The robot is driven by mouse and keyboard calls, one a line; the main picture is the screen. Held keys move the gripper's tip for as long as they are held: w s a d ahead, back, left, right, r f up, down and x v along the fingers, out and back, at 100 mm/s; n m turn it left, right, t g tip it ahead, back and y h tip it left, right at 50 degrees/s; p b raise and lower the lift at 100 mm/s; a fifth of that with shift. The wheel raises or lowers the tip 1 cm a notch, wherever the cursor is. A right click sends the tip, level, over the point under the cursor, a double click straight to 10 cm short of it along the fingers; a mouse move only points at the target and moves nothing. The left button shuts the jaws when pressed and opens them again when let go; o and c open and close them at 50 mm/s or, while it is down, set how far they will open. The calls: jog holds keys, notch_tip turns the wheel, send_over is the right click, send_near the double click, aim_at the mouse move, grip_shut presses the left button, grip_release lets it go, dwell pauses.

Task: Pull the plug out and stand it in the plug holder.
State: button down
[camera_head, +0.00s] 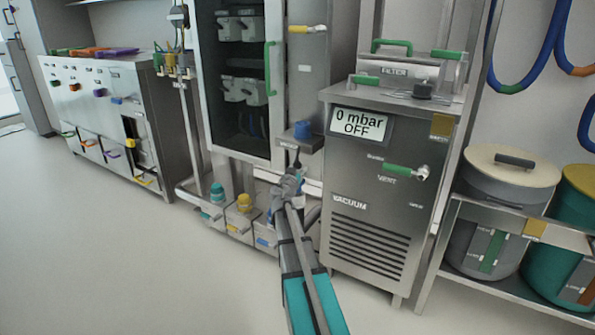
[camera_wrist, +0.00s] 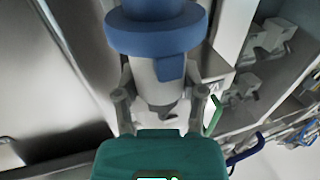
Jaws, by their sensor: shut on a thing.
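The plug (camera_wrist: 171,72) shows in the wrist view as a pale grey tapering body, with a wide blue collar (camera_wrist: 155,38) at its top. My gripper (camera_wrist: 163,105) has one finger on each side of the grey body and is shut on it. In the head view my gripper (camera_head: 288,187) is low between the cabinet and the vacuum unit, below a blue round part (camera_head: 302,130) on a small grey bracket (camera_head: 305,145). The arm hides much of this spot. I cannot tell whether the plug is still seated, nor which part is the plug holder.
The vacuum unit (camera_head: 375,215) stands close on the right, its display reading 0 mbar OFF, with a green vent handle (camera_head: 400,169). The glass-door cabinet (camera_head: 240,85) stands behind. Low boxes with teal and yellow caps (camera_head: 244,203) sit left. Floor at front left is clear.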

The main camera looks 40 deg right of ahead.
jog(key=shift+f, duration=0.15)
jog(key=shift+f+b, duration=1)
jog(key=shift+b, duration=0.15)
jog(key=shift+f+b, duration=1.1)
jog(key=shift+b, duration=0.05)
dwell(1.5)
jog(key=shift+c, duration=0.5)
grip_release()
jog(key=shift+a, duration=0.1)
jog(key=v, duration=1.2)
dwell(0.8)
